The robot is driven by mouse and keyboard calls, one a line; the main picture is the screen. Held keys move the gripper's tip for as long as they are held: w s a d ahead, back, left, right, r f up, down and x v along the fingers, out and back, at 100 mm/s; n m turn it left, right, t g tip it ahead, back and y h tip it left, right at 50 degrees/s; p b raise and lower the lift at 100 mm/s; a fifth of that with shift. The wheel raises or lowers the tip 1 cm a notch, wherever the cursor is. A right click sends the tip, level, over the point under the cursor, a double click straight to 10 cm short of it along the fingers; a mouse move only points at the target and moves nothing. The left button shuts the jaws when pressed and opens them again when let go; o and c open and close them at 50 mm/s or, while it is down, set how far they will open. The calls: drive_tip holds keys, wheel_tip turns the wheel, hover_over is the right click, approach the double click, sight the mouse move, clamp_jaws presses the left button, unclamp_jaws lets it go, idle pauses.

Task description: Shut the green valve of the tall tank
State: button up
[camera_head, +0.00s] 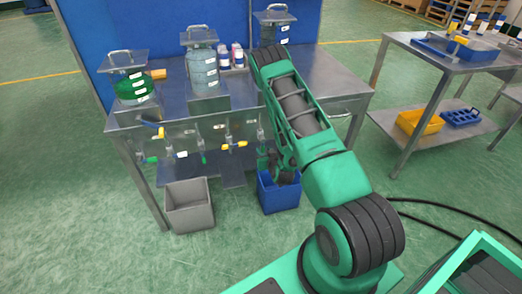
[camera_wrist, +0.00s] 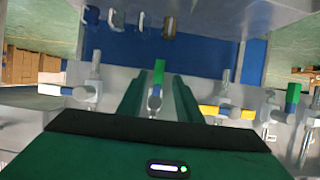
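Three lidded tanks stand on the metal table: one with green contents (camera_head: 133,88), a tall clear one (camera_head: 202,70) in the middle, and a darker one (camera_head: 272,32) partly behind my arm. Pipes with coloured valve handles hang at the table's front, among them a green handle (camera_head: 203,157) and a yellow handle (camera_head: 235,145). In the wrist view, a valve with a green handle (camera_wrist: 159,72) lies between the two fingers of my gripper (camera_wrist: 158,82). The fingers are apart, with gaps on both sides of the valve. Which tank it serves cannot be told there.
A grey bin (camera_head: 188,206) and a blue bin (camera_head: 278,196) stand under the front of the table. In the wrist view, a yellow-handled valve (camera_wrist: 226,112) is close on the right and another valve (camera_wrist: 88,92) is on the left. A second table (camera_head: 450,62) stands at the right.

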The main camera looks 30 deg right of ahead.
sight(263, 149)
drive_tip(key=shift+x, duration=2.5)
drive_tip(key=shift+d, duration=0.1)
drive_tip(key=shift+s, duration=0.1)
clamp_jaws()
